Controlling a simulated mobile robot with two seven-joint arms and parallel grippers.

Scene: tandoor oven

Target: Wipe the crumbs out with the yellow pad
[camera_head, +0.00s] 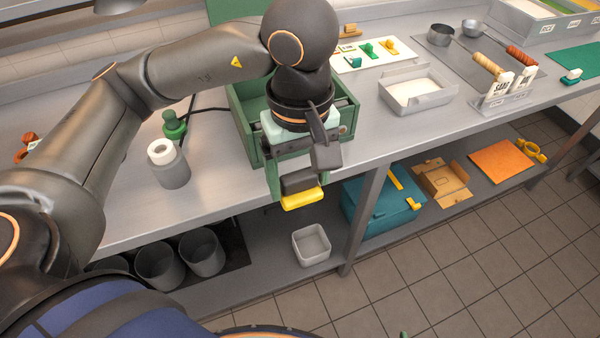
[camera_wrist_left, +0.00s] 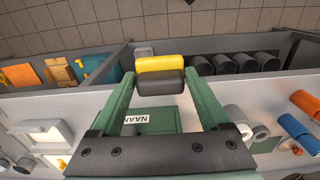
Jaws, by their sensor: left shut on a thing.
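The yellow pad (camera_head: 302,199) has a dark block on its back. My left gripper (camera_head: 297,182) is shut on that dark block and holds the pad in the air, in front of the counter's front edge. In the left wrist view the yellow pad (camera_wrist_left: 161,63) and its dark block sit between the tips of the green fingers. A green open box (camera_head: 243,125) stands on the counter behind the gripper, partly hidden by it. A label reading NAAN shows on green in the left wrist view. I can make out no crumbs. My right gripper is not in view.
A grey container with a white roll (camera_head: 167,165) and a green-knobbed item (camera_head: 174,125) stand left of the box. A tray of white stuff (camera_head: 415,92) stands right. Below are a small white bin (camera_head: 311,245), a teal case (camera_head: 383,205) and dark buckets (camera_head: 157,266).

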